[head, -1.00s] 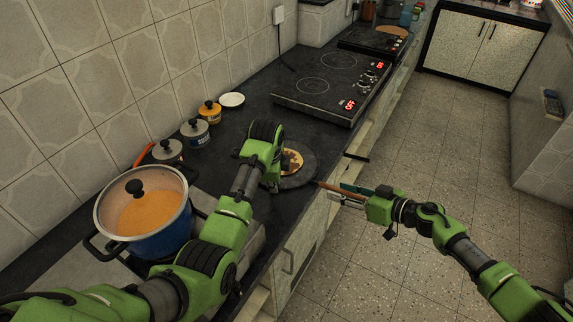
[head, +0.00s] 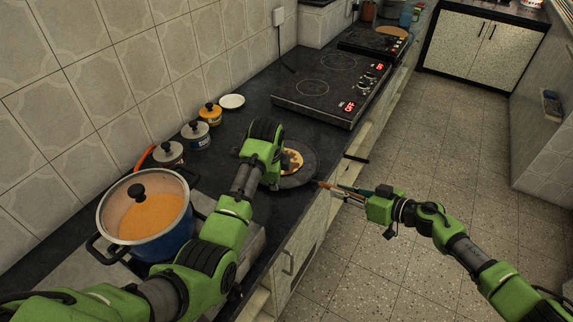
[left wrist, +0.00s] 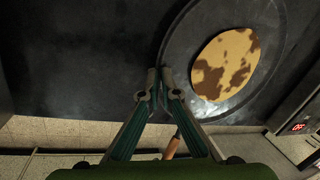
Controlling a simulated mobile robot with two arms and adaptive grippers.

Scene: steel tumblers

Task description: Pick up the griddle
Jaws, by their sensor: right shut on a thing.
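The griddle (head: 306,164) is a dark round plate on the black counter, with a brown-spotted flatbread (head: 292,160) on it. Its brown handle (head: 326,186) juts out past the counter's front edge. My right gripper (head: 342,192) is shut on this handle. My left gripper (left wrist: 160,78) has its fingertips close together at the griddle's (left wrist: 268,88) left edge, with nothing clearly between them. In the head view the left arm hides its fingers and the griddle's left part. The handle also shows behind the left fingers in the wrist view.
A blue pot (head: 155,243) with orange contents stands front left. Several lidded jars (head: 195,134) and a white saucer (head: 232,101) line the wall. A hob (head: 332,88) lies beyond the griddle. Open floor (head: 430,170) is on the right.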

